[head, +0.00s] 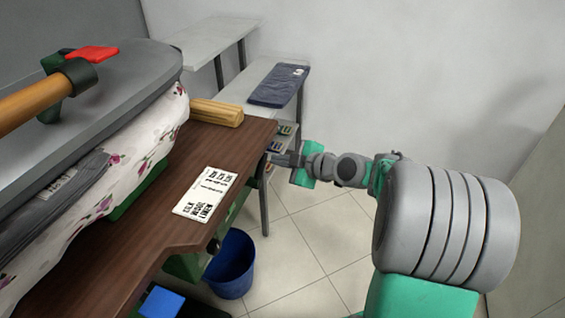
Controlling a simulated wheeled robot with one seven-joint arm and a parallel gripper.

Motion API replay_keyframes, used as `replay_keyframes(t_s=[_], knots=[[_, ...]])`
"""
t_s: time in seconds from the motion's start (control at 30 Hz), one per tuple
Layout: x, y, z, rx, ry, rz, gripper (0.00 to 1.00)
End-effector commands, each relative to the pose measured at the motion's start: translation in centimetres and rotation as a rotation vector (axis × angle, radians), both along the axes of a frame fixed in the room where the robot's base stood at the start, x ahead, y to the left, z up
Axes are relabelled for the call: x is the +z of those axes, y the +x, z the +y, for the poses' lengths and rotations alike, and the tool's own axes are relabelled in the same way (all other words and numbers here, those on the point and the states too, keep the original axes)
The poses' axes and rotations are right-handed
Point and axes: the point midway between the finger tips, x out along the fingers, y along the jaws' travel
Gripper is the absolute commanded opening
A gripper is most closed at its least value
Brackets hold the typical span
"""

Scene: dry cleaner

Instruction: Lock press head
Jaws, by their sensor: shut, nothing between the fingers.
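The press head (120,80) is a grey slab at the left of the head view. It lies over a flowered cloth pad (135,150), with grey folded fabric (55,190) showing between them. A wooden handle bar (35,103) runs through a black holder (78,77) on top, beside a red tab (92,54). Whether the head is locked cannot be told. My gripper (276,160) is shut and empty, past the right edge of the brown table, well to the right of the press head. The table edge and small items lie close around its tips.
The brown table (150,228) carries a printed card (205,192) and a wooden block (217,112). A blue bin (231,265) stands on the tiled floor below. Shelves behind hold a folded dark blue garment (279,85). Floor is free between table and right wall.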

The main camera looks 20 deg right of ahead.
Motion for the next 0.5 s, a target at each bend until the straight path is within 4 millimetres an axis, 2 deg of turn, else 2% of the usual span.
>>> replay_keyframes(t_s=[0.27, 0.37, 0.5], knots=[[-2.9, 4.7, 3.0, 0.003, 0.001, 0.001, 0.00], [-4.4, 5.8, 2.2, -0.002, 0.002, 0.004, 0.00], [-5.3, 6.8, 1.9, -0.002, 0.000, 0.001, 0.00]])
